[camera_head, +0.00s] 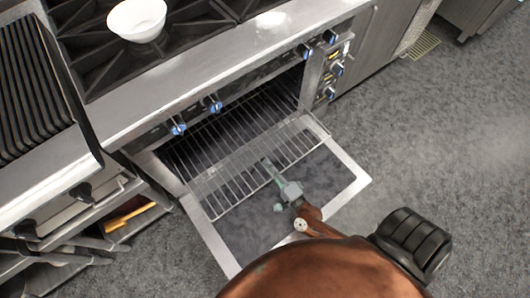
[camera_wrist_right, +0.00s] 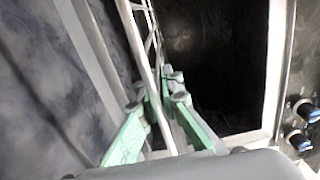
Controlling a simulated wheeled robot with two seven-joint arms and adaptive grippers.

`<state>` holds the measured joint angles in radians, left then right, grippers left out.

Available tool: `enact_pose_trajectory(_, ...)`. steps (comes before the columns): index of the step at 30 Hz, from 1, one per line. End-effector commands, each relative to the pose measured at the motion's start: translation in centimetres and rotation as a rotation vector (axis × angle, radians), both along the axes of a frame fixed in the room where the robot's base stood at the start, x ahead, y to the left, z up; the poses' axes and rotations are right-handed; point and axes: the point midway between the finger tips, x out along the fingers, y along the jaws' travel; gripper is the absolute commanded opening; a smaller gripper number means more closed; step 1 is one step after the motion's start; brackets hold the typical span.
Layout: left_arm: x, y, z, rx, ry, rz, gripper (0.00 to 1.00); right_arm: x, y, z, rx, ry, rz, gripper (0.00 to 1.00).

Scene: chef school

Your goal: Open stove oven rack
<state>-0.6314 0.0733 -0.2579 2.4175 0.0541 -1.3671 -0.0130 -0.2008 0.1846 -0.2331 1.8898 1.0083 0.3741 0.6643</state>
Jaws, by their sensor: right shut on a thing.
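The wire oven rack (camera_head: 253,172) is slid partly out of the stove oven (camera_head: 185,158), over the lowered oven door (camera_head: 350,163). My right gripper (camera_head: 271,169) reaches the front edge of the rack from the near side. In the right wrist view my right gripper (camera_wrist_right: 160,85) has its green fingers shut around a metal bar of the rack (camera_wrist_right: 148,65). The dark oven cavity (camera_wrist_right: 220,60) shows behind it. The left gripper is not in view.
A white bowl (camera_head: 137,19) stands on the burner grates at the upper left. Blue-ringed knobs (camera_head: 178,127) line the stove front. A grill (camera_head: 35,80) and an open shelf with a wooden-handled tool (camera_head: 130,216) are at the left. Free grey floor (camera_head: 450,130) lies at the right.

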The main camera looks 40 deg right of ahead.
Motion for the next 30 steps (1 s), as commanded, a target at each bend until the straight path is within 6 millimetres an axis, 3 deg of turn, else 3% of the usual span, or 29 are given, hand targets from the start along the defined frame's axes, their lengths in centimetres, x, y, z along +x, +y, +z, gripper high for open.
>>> enact_pose_trajectory(13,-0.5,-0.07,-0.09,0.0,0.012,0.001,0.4,-0.54,0.08,-0.03,0.0,0.001,0.003,0.0)
enact_pose_trajectory(14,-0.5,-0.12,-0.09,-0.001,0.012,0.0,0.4,-0.53,0.08,-0.03,0.0,0.001,0.003,0.07)
enact_pose_trajectory(21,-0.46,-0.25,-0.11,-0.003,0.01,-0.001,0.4,-0.51,0.02,-0.02,0.0,0.001,0.001,0.23)
enact_pose_trajectory(30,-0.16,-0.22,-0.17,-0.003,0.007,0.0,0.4,-0.69,-0.02,-0.03,0.0,0.001,0.0,0.23)
